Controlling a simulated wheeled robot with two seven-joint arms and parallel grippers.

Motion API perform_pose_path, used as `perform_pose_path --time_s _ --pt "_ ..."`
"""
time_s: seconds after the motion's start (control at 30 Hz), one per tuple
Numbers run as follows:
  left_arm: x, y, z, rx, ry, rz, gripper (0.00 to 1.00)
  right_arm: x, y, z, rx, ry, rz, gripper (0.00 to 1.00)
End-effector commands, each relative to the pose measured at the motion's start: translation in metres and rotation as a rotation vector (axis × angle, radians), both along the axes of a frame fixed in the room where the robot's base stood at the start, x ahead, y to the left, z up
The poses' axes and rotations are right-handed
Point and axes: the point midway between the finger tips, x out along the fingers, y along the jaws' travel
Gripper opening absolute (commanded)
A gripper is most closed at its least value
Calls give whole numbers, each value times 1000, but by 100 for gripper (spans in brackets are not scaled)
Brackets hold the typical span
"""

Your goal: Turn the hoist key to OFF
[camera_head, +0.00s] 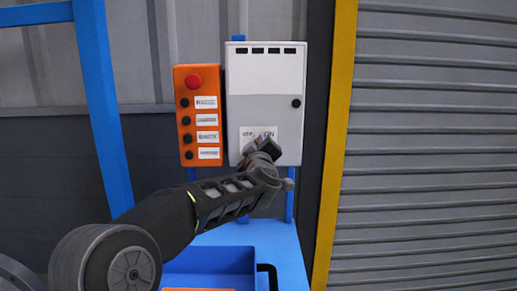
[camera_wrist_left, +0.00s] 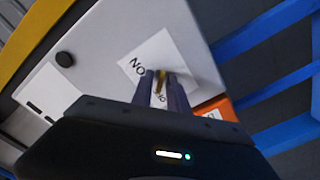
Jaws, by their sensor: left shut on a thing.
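A small brass-coloured key (camera_wrist_left: 160,80) sits at the white label plate (camera_wrist_left: 152,58) on the grey hoist cabinet (camera_head: 265,90). My left gripper (camera_head: 259,146) reaches up from the lower left to the plate. Its two fingers are shut on the key, one on each side, in the left wrist view. The label plate (camera_head: 246,132) reads "ON" at its right in the head view; its left lettering is partly covered or too small to read. The key is hidden behind my gripper in the head view, and its exact angle is hard to tell. My right gripper is not in view.
An orange button box (camera_head: 199,118) with a red button (camera_head: 193,81) and several black buttons hangs left of the cabinet. A round black knob (camera_head: 296,103) is on the cabinet's right side. A blue bin (camera_head: 212,260) stands below. A yellow post (camera_head: 336,140) and grey shutter are right.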

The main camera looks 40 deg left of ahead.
Motion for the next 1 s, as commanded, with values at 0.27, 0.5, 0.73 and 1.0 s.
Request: perform_pose_path --time_s 0.27,0.5,0.73,1.0 --pt "0 0 -1 -22 -14 -1 0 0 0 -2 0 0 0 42" --pt "0 0 -1 -20 -13 -1 21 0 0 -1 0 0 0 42" --pt "0 0 -1 -20 -13 0 27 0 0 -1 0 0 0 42" --pt "-8 -6 0 -20 -15 -1 27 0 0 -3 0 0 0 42"
